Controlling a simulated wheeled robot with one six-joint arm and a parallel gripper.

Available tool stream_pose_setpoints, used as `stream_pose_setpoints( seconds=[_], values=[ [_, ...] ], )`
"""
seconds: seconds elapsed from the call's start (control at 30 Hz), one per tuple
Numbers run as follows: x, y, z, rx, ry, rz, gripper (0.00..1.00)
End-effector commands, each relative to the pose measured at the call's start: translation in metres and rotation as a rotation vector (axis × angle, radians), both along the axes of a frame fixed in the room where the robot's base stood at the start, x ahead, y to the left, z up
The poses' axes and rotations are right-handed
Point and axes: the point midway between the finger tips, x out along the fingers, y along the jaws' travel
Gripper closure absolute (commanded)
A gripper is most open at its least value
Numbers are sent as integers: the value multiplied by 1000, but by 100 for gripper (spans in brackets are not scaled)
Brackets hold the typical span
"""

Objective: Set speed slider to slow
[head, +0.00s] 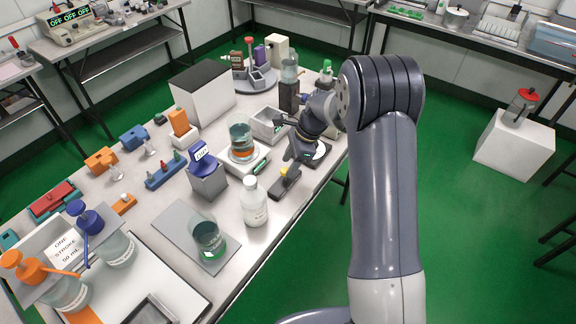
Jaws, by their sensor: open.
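My gripper (296,151) is at the end of my arm, low over the right edge of the bench. It is open, and its fingertips are small and partly hidden by the wrist. Just below it lies a small dark device (286,184) with a yellow part on top; I cannot tell whether they touch. A dark plate with a white disc (321,150) is beside the gripper, partly covered by it. A white stirrer-like base (258,166) carries a glass beaker (241,138) to the gripper's left. I cannot make out which part is the speed slider or its setting.
A white bottle (254,205) and a glass beaker on a grey plate (183,222) stand nearer the front. A blue-topped meter (203,160) stands left of the stirrer-like base. A grey tray (264,119) and a dark block (289,97) are behind the gripper. Green floor lies right of the bench.

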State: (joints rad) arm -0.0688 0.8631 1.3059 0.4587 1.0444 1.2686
Motion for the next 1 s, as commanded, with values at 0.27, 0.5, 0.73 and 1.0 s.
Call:
stream_pose_setpoints(
  seconds=[0.27,0.5,0.73,1.0],
  values=[
    [4,-23,53,0,-5,-3,54],
    [4,-33,79,-1,-2,0,54],
    [5,-34,83,-1,-2,-1,54],
    [4,-32,78,0,1,0,54]
  ],
)
